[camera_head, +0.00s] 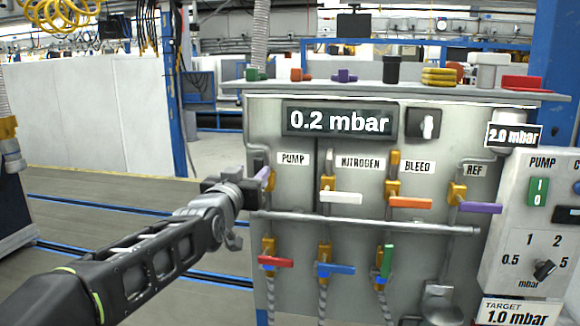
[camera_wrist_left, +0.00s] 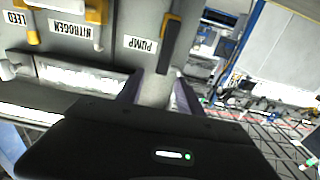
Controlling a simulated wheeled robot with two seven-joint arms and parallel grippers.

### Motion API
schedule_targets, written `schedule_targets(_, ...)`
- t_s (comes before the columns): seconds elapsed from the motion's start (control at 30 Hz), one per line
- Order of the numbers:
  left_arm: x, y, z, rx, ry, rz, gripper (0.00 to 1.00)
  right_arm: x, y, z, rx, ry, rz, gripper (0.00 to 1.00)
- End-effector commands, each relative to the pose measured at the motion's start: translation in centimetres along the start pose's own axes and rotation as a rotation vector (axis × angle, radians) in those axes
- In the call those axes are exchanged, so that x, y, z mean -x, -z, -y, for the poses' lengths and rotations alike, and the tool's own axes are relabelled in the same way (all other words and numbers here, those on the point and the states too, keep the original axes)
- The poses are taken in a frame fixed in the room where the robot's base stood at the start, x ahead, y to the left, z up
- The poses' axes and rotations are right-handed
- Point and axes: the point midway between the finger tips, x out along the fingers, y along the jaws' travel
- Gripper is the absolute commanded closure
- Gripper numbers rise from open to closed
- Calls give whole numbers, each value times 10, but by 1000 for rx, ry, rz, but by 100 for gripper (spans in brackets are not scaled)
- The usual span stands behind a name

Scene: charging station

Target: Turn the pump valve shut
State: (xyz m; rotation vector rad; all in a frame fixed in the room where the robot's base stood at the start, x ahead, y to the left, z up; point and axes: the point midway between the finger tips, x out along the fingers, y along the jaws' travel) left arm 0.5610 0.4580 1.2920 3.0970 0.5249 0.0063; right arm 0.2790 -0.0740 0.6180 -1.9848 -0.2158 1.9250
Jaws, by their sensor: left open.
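The pump valve is at the left end of the top row on the grey panel, beside the PUMP label (camera_head: 293,158). A pale purple part of it (camera_head: 264,173) shows just past my left gripper (camera_head: 256,190), which hides the rest. My left gripper is open, its jaws at the valve. In the left wrist view, two dark fingers (camera_wrist_left: 157,95) stand either side of a pale grey shape below the PUMP label (camera_wrist_left: 140,44). I cannot tell whether they touch it. The display (camera_head: 338,121) reads 0.2 mbar. My right gripper is out of view.
The nitrogen valve (camera_head: 340,197), bleed valve (camera_head: 410,203) and REF valve (camera_head: 480,207) sit to the right. A horizontal rail (camera_head: 370,224) crosses below them, above several lower valves. A pump control box (camera_head: 520,240) stands at far right. Floor left of the panel is open.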

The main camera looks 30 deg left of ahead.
Motion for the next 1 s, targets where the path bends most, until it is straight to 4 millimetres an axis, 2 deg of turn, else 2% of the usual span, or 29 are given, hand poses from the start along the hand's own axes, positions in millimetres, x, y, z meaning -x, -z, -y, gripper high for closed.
schedule_targets(0.3,-1,-2,0,-3,0,4,56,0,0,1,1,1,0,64)
schedule_targets(0.43,-8,-2,0,-3,-1,6,56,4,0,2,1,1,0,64)
schedule_targets(0.8,-61,0,0,-1,-1,7,56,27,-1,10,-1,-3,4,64)
schedule_targets(1.0,-77,-2,0,-2,0,4,56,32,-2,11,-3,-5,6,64)
